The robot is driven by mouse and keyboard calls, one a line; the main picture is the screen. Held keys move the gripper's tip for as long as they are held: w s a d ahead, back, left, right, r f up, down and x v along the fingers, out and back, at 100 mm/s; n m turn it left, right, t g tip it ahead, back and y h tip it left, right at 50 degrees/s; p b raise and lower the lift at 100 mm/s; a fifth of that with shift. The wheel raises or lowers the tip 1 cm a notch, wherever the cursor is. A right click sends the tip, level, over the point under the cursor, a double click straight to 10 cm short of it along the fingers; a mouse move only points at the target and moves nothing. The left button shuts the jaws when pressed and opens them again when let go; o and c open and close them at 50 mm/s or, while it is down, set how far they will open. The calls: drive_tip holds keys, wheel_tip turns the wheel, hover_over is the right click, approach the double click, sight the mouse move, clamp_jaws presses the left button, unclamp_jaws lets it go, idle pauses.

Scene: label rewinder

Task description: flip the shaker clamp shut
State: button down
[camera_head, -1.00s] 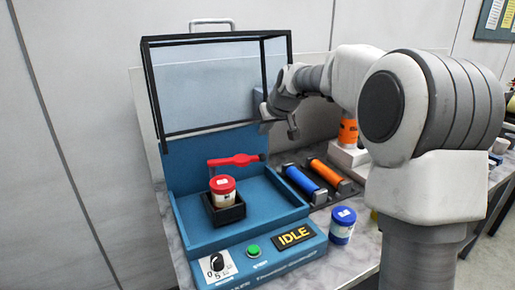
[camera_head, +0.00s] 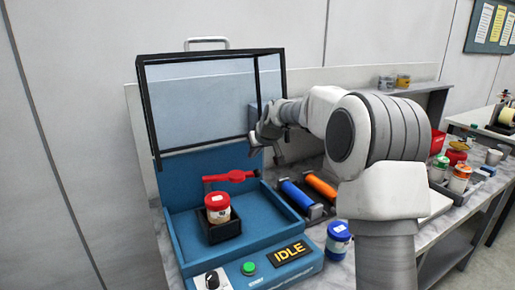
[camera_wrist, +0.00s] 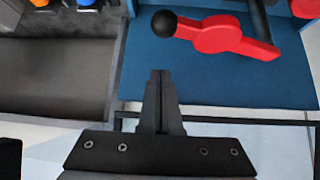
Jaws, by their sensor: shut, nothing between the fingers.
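The shaker (camera_head: 175,243) is a blue machine with a raised clear lid (camera_head: 205,95) in a black frame. Its red clamp lever (camera_head: 231,176) lies at the back of the tray, behind a red-lidded jar (camera_head: 217,208) in a black holder. In the wrist view the red clamp (camera_wrist: 225,36) shows at the top right, with a black ball knob (camera_wrist: 164,23) at its left end. My gripper (camera_wrist: 161,75) is shut and empty, apart from the clamp and below the knob in that view. In the head view my gripper (camera_head: 279,160) is by the lid's right edge.
An IDLE display (camera_head: 290,252), a green button (camera_head: 249,268) and a dial (camera_head: 212,280) sit on the front panel. Blue (camera_head: 296,195) and orange (camera_head: 320,187) rollers lie right of the machine. A blue-lidded jar (camera_head: 338,238) stands in front. The lid frame is close to my gripper.

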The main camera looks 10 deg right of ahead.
drive_tip(key=shift+s+d+f, duration=0.1)
drive_tip(key=shift+s+f, duration=0.2)
drive_tip(key=shift+f, duration=0.65)
drive_tip(key=shift+s+d+f, duration=0.1)
drive_tip(key=shift+s+f, duration=0.15)
drive_tip(key=shift+f, duration=0.65)
drive_tip(key=shift+s+a, duration=0.1)
drive_tip(key=shift+s, duration=0.05)
